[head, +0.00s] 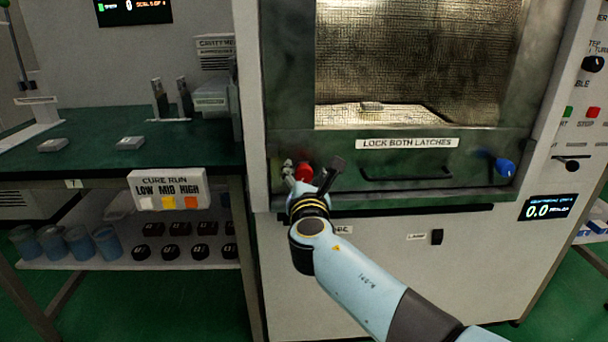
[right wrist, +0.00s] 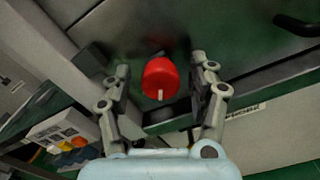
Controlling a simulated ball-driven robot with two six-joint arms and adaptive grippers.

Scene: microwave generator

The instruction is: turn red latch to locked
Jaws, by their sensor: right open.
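The red latch (head: 304,172) is a round red knob at the lower left of the microwave door (head: 285,140). In the right wrist view the red latch (right wrist: 159,76) shows a pale mark pointing down the picture. My right gripper (head: 312,171) is at the latch, and in the right wrist view its open fingers (right wrist: 161,80) stand on either side of the knob, with gaps visible. The blue latch (head: 504,167) is at the door's lower right. A label reading LOCK BOTH LATCHES (head: 407,143) is between them. My left gripper is not in view.
A dark door handle (head: 405,177) runs between the latches. A green-topped bench (head: 90,150) stands at left, with a CURE RUN block (head: 168,189) at its edge. The control panel (head: 570,130) is at right. The floor below is green.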

